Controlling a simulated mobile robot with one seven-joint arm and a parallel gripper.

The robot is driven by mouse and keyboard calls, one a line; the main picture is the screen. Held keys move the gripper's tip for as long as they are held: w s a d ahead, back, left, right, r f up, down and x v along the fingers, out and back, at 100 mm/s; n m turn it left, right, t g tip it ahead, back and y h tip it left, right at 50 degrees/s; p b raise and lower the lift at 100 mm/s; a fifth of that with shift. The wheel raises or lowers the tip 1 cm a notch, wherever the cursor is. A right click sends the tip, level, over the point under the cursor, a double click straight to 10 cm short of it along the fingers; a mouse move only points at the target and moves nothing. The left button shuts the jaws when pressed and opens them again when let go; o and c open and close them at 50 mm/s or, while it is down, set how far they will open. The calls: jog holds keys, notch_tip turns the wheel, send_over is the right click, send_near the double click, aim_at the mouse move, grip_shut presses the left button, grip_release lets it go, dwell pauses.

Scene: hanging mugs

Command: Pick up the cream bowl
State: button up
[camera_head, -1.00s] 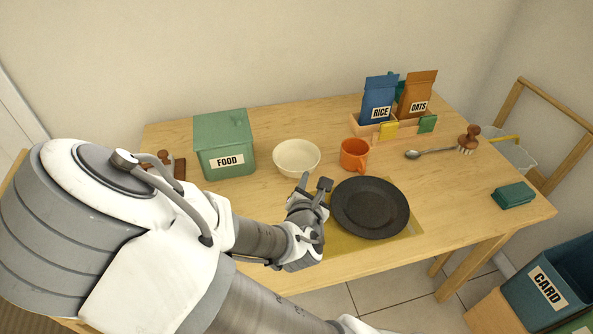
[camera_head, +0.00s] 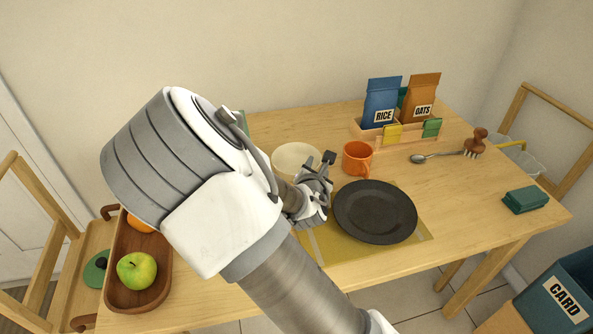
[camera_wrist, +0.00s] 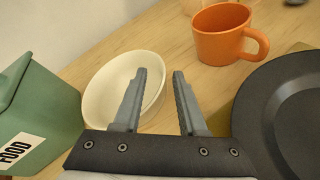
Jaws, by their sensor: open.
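The cream bowl (camera_head: 296,158) stands upright on the table behind my gripper (camera_head: 318,168) in the head view, its front right part hidden by the gripper and arm. In the wrist view the bowl (camera_wrist: 110,95) lies at the left, and my gripper (camera_wrist: 152,90) is open with its two fingers apart. The left finger overlaps the bowl's right side in the picture; I cannot tell whether it touches.
An orange mug (camera_head: 357,158) stands right of the bowl. A dark plate (camera_head: 375,212) lies on a yellow mat (camera_head: 330,246) in front. The green FOOD box (camera_wrist: 40,115) is left of the bowl. A wooden tray with fruit (camera_head: 160,278) is at the left.

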jog(key=shift+x, duration=1.25)
grip_shut()
dwell(0.4)
